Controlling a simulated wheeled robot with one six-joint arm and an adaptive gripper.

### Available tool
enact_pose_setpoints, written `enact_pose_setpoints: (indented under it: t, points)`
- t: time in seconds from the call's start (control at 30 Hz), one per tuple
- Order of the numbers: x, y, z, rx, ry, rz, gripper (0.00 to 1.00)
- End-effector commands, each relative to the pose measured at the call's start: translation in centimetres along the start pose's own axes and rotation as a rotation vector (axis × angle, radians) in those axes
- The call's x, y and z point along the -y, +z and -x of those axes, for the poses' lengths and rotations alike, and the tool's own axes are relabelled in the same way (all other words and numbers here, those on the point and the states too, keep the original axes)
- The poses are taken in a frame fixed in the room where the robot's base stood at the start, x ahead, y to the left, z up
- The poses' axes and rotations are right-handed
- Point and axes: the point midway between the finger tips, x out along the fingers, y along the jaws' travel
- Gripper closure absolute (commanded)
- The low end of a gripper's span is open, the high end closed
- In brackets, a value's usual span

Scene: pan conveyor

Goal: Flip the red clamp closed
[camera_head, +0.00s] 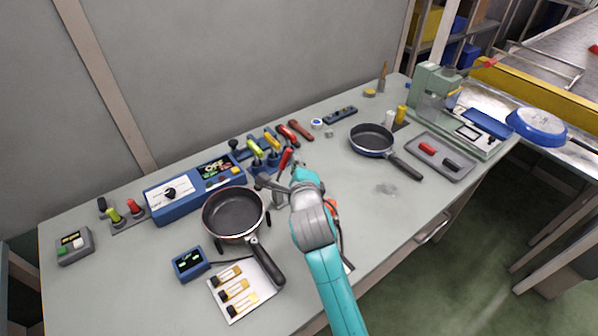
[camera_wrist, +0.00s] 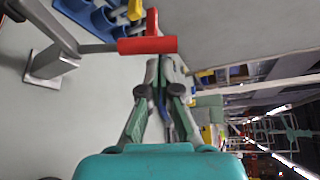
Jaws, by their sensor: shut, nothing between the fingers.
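The red clamp's handle (camera_head: 286,159) stands tilted up just behind and right of the near frying pan (camera_head: 233,213). In the wrist view the red handle (camera_wrist: 147,45) lies across the picture just beyond my fingertips, joined to a grey metal arm and a metal post (camera_wrist: 50,65). My gripper (camera_wrist: 160,70) is shut and empty, its tips close to the handle; I cannot tell whether they touch it. In the head view my arm hides most of the gripper and part of the clamp's base. The pan's dark handle points toward the front.
A blue control box (camera_head: 185,192) stands left of the pan. A second pan (camera_head: 371,140) and a grey tray (camera_head: 454,170) are at right. The table between is mostly clear.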

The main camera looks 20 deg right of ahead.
Motion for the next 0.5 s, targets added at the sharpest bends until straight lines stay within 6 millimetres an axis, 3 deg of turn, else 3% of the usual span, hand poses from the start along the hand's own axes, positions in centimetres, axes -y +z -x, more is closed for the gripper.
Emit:
enact_pose_setpoints:
  t: [0.2, 0.5]
  points:
    - [0.0, 0.0, -1.6, 0.0, 0.001, 0.0, 1.0]
    - [0.0, 0.0, -1.8, 0.0, 0.0, 0.0, 1.0]
